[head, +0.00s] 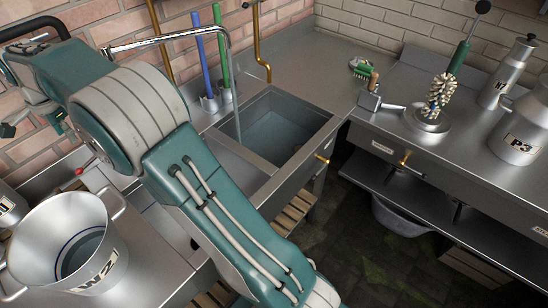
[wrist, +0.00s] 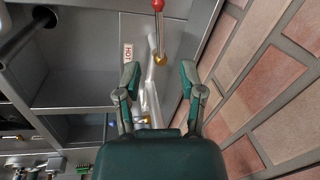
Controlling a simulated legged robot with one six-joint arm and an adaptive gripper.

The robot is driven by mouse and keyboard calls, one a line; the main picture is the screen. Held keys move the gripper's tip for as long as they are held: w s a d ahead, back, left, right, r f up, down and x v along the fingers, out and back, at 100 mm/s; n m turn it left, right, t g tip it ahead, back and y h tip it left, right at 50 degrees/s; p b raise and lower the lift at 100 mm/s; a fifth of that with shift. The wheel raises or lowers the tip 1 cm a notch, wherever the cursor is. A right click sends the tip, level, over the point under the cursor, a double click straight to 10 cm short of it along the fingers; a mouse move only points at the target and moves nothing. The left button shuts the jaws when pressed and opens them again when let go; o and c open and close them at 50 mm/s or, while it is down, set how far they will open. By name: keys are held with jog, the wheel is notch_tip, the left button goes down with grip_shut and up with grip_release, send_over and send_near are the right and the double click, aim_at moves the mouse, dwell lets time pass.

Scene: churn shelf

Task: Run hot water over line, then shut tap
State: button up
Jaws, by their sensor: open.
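The tap's chrome spout (head: 165,41) reaches over the sink (head: 285,130) in the head view. What looks like a stream of water (head: 236,95) falls from its end. In the wrist view a lever with a red knob (wrist: 158,5) and a brass joint stands beside a HOT label (wrist: 128,53). My gripper (wrist: 160,78) is open and empty, its fingers on either side of a pale pipe-like part, with the lever beyond the fingertips. In the head view a red knob (head: 80,172) shows beside my arm. I cannot pick out the line with certainty.
A churn marked W2 (head: 62,250) stands at the lower left. Churns P3 (head: 517,137) and N7 (head: 495,83) and a brush (head: 440,92) stand on the right counter. Blue (head: 202,55) and green (head: 222,55) handles stand behind the sink. A brick wall (wrist: 265,75) is close on the wrist view's right.

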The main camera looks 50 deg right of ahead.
grip_shut()
jog(key=w+f+n, duration=0.2)
jog(key=f+n, duration=0.2)
jog(key=n, duration=0.2)
jog(key=w+a+f+n, duration=0.1)
jog(key=w+f+n, duration=0.2)
jog(key=n, duration=0.3)
jog(key=w+a+f+n+t, duration=0.1)
jog(key=w+f+n, duration=0.1)
jog(key=f+n, duration=0.4)
jog(key=shift+w+f, duration=0.1)
jog(key=shift+w, duration=0.3)
jog(key=shift+s+d+r, duration=0.15)
jog(key=shift+s, duration=0.5)
jog(key=shift+s+d+r, duration=0.15)
jog(key=shift+s+d, duration=0.05)
jog(key=shift+s, duration=0.45)
jog(key=shift+s+d+r, duration=0.15)
jog(key=shift+s, duration=0.5)
